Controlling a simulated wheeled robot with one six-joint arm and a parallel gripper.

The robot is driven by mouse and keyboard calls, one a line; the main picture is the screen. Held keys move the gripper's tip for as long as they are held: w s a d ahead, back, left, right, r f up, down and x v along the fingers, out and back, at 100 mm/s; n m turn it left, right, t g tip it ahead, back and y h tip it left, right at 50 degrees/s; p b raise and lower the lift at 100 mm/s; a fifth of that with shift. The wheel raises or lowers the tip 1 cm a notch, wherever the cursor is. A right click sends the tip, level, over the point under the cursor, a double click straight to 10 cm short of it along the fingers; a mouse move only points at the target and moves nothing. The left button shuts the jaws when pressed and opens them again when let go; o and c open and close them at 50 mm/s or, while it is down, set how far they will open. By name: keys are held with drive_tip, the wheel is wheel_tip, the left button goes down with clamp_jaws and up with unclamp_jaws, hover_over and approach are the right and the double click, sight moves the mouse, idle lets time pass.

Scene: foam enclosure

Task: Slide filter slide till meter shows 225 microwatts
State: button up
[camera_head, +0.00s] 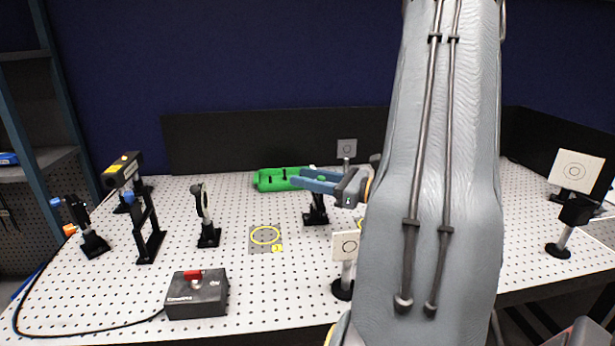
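A long green piece with dark marks (280,179), which may be the filter slide, lies at the middle back of the table. My gripper (297,176) reaches in from the right, its two blue fingers pointing left at the green piece's right end. The fingers are parted, and a little green shows between them. I cannot tell whether they touch the piece. A black post mount (316,212) stands just below the fingers in the picture. My large grey arm hides the table to the right of the gripper. No meter reading can be made out.
A laser-like device (122,168), a round lens mount (205,215) and a control box with a red switch (197,293) stand on the left. White target cards stand in front (345,247) and at right (576,170). A yellow ring mark (265,235) lies mid-table.

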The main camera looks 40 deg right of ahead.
drive_tip(key=shift+c, duration=0.2)
clamp_jaws()
drive_tip(key=shift+s+a+p, duration=0.2)
drive_tip(key=shift+s+a, duration=0.3)
drive_tip(key=shift+s, duration=0.3)
drive_tip(key=shift+s+a+p, duration=0.15)
drive_tip(key=shift+s+a, duration=0.3)
drive_tip(key=shift+s, duration=0.3)
drive_tip(key=shift+o, duration=0.2)
unclamp_jaws()
drive_tip(key=shift+d, duration=0.1)
drive_tip(key=b+v, duration=0.2)
drive_tip(key=v, duration=0.5)
drive_tip(key=shift+s, duration=0.3)
drive_tip(key=shift+d, duration=0.1)
